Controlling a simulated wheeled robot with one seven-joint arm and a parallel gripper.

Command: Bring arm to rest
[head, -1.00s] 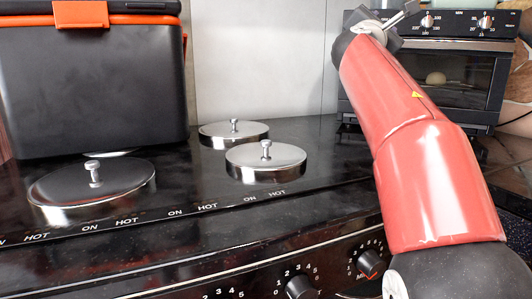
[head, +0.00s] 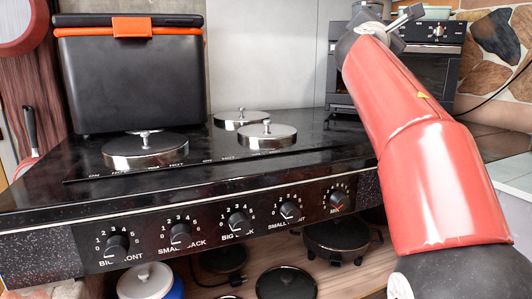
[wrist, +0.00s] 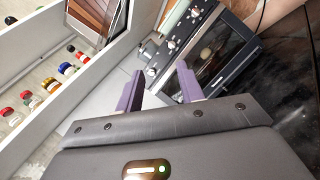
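My red arm (head: 425,140) rises along the right side of the head view, bent upward in front of the stove. My gripper (head: 398,22) is at its upper end, small and partly hidden by the wrist. In the wrist view my gripper (wrist: 158,80) shows two purple fingers spread apart with nothing between them. It is open and empty, and touches nothing that I can see.
The black stove (head: 60,190) has lidded hotplates (head: 145,150) and a row of knobs (head: 237,222). A black box with orange trim (head: 130,80) stands at its back left. A toaster oven (head: 432,70) is behind my arm. Pans (head: 335,240) sit below.

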